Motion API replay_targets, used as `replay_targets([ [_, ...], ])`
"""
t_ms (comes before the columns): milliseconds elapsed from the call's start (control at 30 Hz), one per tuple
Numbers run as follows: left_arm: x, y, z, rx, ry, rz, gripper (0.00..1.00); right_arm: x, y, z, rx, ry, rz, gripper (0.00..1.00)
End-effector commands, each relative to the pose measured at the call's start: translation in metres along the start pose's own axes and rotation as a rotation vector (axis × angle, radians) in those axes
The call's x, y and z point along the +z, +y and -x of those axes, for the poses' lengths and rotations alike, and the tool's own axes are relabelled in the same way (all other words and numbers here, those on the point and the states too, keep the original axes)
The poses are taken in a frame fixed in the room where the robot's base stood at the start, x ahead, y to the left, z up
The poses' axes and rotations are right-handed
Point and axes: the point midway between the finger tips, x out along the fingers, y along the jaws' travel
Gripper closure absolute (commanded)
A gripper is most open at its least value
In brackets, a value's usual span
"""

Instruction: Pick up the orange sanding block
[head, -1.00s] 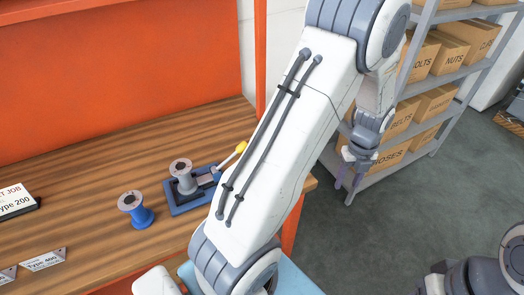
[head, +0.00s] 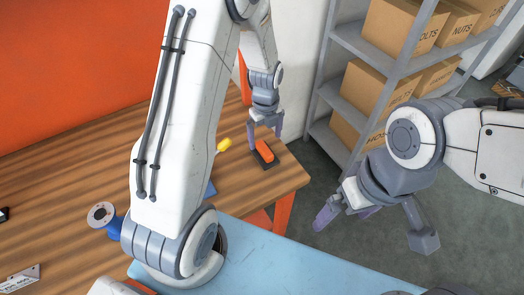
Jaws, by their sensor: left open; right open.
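The orange sanding block (head: 264,151) lies on a dark pad (head: 270,162) near the right corner of the wooden bench in the head view. My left gripper (head: 265,138) points down with open fingers just behind and above the block. The fingertips look close to the block, but I cannot tell whether they touch it. My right gripper (head: 374,226) is open and empty, over the floor to the right of the bench and well away from the block.
A blue spool (head: 114,229) and a yellow-tipped lever (head: 224,144) are on the bench (head: 60,190), partly hidden by my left arm. Shelves with cardboard boxes (head: 373,95) stand at the back right. A light-blue surface (head: 290,268) lies in front.

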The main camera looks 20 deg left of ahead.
Motion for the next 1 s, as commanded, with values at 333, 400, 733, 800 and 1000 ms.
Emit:
replay_targets([
  [333, -0.006, 0.003, -0.032, 0.005, 0.004, -0.002, 0.0, -0.001, -0.001, 0.013, 0.0, 0.0, -0.001, 0.0],
  [400, -0.007, 0.004, -0.042, 0.005, 0.004, -0.002, 0.0, -0.001, -0.001, 0.018, 0.0, 0.0, -0.001, 0.0],
  [733, -0.006, 0.002, -0.066, -0.001, -0.001, -0.002, 0.0, -0.001, -0.001, 0.019, 0.0, 0.0, -0.001, 0.0],
  [800, -0.006, 0.002, -0.066, -0.001, -0.001, -0.002, 0.0, -0.001, -0.001, 0.019, 0.0, 0.0, -0.001, 0.0],
  [1000, -0.006, 0.002, -0.065, -0.001, -0.001, -0.002, 0.54, -0.001, -0.001, 0.019, 0.0, 0.0, -0.001, 0.0],
])
